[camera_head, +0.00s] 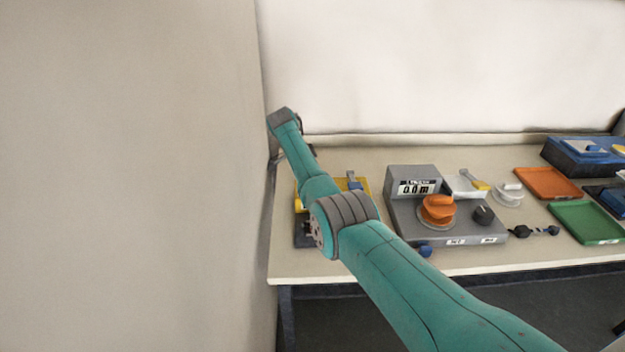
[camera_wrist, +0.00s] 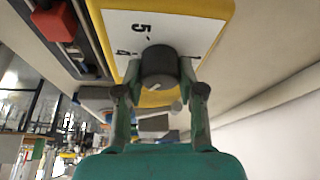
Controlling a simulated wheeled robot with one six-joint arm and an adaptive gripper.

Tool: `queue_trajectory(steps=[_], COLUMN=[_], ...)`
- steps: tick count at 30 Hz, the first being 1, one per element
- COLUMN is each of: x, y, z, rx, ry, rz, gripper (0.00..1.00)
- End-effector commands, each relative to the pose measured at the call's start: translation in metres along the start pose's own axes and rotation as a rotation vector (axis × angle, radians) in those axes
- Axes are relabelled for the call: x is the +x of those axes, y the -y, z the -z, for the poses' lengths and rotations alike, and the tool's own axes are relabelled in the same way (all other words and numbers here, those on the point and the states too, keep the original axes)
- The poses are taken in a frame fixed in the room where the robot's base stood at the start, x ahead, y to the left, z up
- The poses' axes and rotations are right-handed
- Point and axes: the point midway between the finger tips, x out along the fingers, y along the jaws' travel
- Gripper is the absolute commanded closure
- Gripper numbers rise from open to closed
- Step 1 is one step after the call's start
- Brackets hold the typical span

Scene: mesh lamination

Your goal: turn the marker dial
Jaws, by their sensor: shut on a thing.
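The marker dial (camera_wrist: 160,66) is a dark round knob with a pale pointer mark, seen in the wrist view. It sits on a white scale plate (camera_wrist: 122,32) with black numbers, on a yellow body (camera_wrist: 205,8). My gripper (camera_wrist: 160,84) has one finger on each side of the knob and is shut on it. In the head view my teal arm covers most of the yellow device (camera_head: 374,184) at the left end of the table. The dial and my fingertips are hidden there.
An orange tray (camera_head: 547,182) and a green tray (camera_head: 588,222) lie farther right. A wall (camera_head: 130,180) stands close at the left.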

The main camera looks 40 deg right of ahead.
Motion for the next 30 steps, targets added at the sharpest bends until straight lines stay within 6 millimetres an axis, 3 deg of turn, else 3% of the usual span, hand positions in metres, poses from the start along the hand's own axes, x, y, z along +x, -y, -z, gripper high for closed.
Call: queue_trajectory(steps=[11, 12, 14, 24, 30], x=[0.0, 0.0, 0.0, -0.002, -0.025], y=[0.0, 0.0, 0.0, 0.0, 0.001], z=[-0.001, -0.001, -0.001, 0.0, -0.001], rx=[0.0, 0.0, 0.0, 0.001, 0.001], ry=[0.002, 0.002, 0.001, 0.001, 0.001], rz=[-0.002, -0.002, -0.002, 0.0, 0.003], gripper=[0.96, 0.52, 0.37, 0.36, 0.36])
